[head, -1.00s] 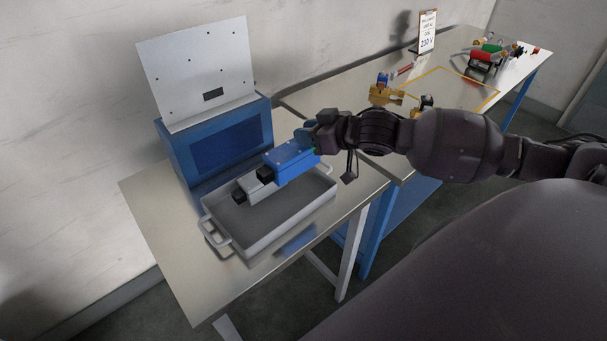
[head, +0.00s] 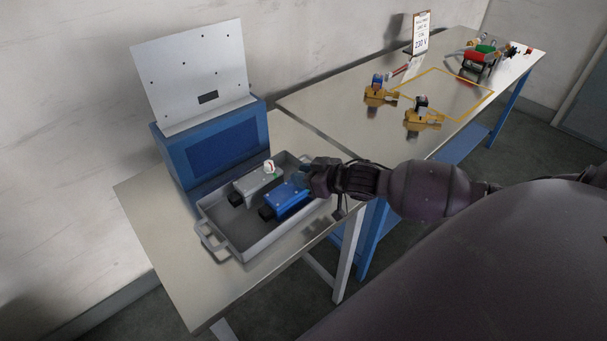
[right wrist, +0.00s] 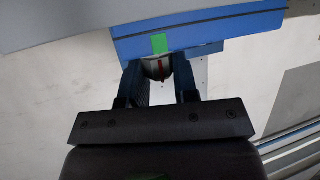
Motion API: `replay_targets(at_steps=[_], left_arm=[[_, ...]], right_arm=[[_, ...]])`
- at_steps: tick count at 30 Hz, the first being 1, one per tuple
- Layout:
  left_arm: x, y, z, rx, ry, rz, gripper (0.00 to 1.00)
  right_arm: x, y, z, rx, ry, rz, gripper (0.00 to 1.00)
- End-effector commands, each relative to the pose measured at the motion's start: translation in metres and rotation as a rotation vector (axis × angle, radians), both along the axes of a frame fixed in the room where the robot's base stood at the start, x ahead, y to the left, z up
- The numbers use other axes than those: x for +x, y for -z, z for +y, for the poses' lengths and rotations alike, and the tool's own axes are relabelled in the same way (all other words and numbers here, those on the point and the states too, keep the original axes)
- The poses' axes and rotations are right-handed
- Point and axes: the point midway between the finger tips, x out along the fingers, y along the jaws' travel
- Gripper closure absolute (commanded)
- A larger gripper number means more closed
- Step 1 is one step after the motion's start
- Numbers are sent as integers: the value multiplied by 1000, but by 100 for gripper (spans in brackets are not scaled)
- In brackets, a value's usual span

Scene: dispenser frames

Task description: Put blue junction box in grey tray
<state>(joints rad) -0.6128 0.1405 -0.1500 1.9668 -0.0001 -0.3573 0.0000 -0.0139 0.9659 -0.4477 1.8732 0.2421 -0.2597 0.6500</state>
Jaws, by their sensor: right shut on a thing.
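The blue junction box (head: 288,201) is low inside the grey tray (head: 245,250), beside a grey box (head: 258,184). I cannot tell if it rests on the tray floor. My right gripper (head: 309,182) is shut on the end of the blue box, at the tray's right side. In the right wrist view the fingers (right wrist: 158,80) close around a light fitting with a red mark on the blue box (right wrist: 215,30), just below a green patch. My left gripper is not in view.
A blue cabinet (head: 215,150) with an upright grey panel (head: 192,75) stands behind the tray. On the farther table are yellow fixtures (head: 380,97), a 230 V sign (head: 421,34) and several coloured parts (head: 480,58). The near table's left front is clear.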

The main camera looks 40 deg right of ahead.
Motion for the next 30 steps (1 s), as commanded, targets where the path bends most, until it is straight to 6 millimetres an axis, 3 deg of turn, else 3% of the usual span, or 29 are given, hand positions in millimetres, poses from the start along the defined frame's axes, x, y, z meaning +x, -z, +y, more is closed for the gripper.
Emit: replay_targets(at_steps=[9,10,15,25,30], left_arm=[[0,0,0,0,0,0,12],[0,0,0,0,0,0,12],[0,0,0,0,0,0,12],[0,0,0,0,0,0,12],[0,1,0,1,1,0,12]], right_arm=[[0,2,0,1,0,-1,100],[0,2,0,0,0,0,69],[0,2,0,0,0,0,47],[0,-2,0,-1,0,0,47],[-16,-6,-6,0,0,1,47]])
